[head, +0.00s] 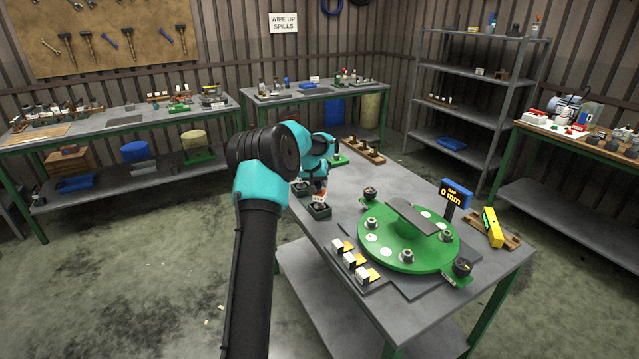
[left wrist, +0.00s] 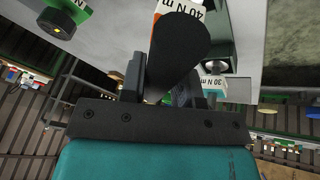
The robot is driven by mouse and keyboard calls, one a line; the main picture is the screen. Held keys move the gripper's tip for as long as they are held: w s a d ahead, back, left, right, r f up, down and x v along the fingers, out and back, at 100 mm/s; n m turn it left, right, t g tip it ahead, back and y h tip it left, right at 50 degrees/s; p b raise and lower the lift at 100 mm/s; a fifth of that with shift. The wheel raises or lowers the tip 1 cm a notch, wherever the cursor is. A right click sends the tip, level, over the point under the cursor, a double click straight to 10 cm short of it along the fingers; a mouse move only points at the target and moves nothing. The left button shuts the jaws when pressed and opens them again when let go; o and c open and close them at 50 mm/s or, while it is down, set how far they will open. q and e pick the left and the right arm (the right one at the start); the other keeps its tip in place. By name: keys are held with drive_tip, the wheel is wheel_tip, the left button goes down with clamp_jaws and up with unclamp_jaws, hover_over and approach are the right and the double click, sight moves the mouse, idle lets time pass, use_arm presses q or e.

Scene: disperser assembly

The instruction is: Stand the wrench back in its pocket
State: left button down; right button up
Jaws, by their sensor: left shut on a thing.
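My left gripper (head: 318,186) is shut on the wrench, whose dark rounded handle (left wrist: 180,45) fills the middle of the left wrist view between the two fingers. A white and orange tag reading 40 N m (left wrist: 180,8) shows beside the handle. In the head view the gripper is low over the left edge of the table, just above a small dark green pocket block (head: 319,212). The gripper hides most of the wrench there. I cannot tell whether the wrench's lower end is inside the pocket. My right gripper is not in view.
A second dark block (head: 301,189) stands close behind. In the left wrist view a 30 N m tag (left wrist: 213,84) is near. A green round disperser plate (head: 380,258) with a grey bar is to the right, beside a blue gap display (head: 456,193) and white-yellow pieces (head: 352,260).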

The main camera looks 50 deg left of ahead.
use_arm(q)
drive_tip(key=c, duration=0.8)
unclamp_jaws()
drive_tip(key=shift+f, duration=0.15)
drive_tip(key=shift+c, duration=0.2)
drive_tip(key=v, duration=1.2)
drive_tip(key=shift+r, duration=0.2)
drive_tip(key=shift+f, duration=0.1)
